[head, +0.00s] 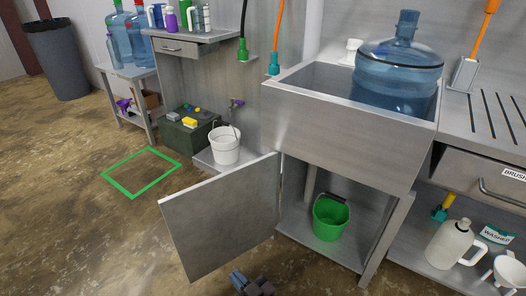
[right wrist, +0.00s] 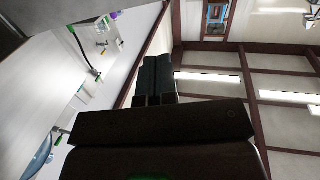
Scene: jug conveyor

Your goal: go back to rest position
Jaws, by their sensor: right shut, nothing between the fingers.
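My right gripper (head: 238,279) shows at the bottom edge of the head view, in front of the open cabinet door (head: 222,215). Its fingers are shut with nothing between them. In the right wrist view the shut fingers (right wrist: 155,72) point away from the camera, with the wall and ceiling behind them. The gripper looks apart from the door and touches nothing that I can see. My left gripper is in neither view.
A large blue jug (head: 398,75) stands in the sink (head: 345,118). A green bucket (head: 330,218) is in the open cabinet below. A white bucket (head: 225,146) stands left of the door. The floor around the green square outline (head: 121,190) is clear.

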